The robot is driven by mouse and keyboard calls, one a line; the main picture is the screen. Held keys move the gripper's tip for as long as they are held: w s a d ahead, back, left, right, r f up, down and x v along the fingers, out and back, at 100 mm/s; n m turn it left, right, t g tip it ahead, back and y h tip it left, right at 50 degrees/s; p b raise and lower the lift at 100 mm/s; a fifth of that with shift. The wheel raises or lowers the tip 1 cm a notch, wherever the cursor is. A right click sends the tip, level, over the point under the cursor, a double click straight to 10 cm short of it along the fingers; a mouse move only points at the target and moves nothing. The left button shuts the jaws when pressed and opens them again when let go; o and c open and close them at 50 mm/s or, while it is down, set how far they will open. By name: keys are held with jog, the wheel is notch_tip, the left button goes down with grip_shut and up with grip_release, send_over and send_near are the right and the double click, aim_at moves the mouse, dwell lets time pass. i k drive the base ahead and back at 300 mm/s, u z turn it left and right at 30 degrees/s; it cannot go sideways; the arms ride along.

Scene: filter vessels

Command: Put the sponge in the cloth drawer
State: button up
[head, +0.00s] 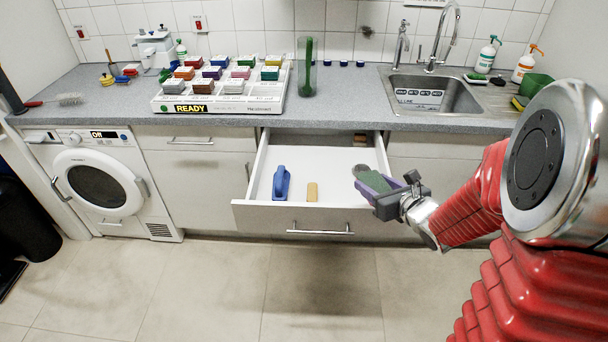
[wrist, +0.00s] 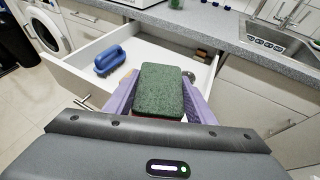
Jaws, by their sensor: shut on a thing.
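My gripper (head: 376,189) is at the right side of an open drawer (head: 265,215), above its front right part. Its purple fingers are shut on a sponge (wrist: 165,88) with a dark green top, which also shows in the head view (head: 366,173). In the wrist view the sponge lies between the fingers, with a thin reddish edge below the green. The drawer is white inside and pulled out. It holds a blue-handled brush (head: 282,183), a yellowish block (head: 312,192) and a small brown block (head: 360,140) at the back.
The counter (head: 340,100) runs above the drawer, with a tray of coloured blocks (head: 222,85), a clear cylinder (head: 307,68) and a sink (head: 430,95). A washing machine (head: 100,185) stands at left. The drawer's middle is largely free.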

aim_at(353, 198)
jog(key=z, duration=4.8)
jog(key=k, duration=0.55)
jog(key=z, duration=5.95)
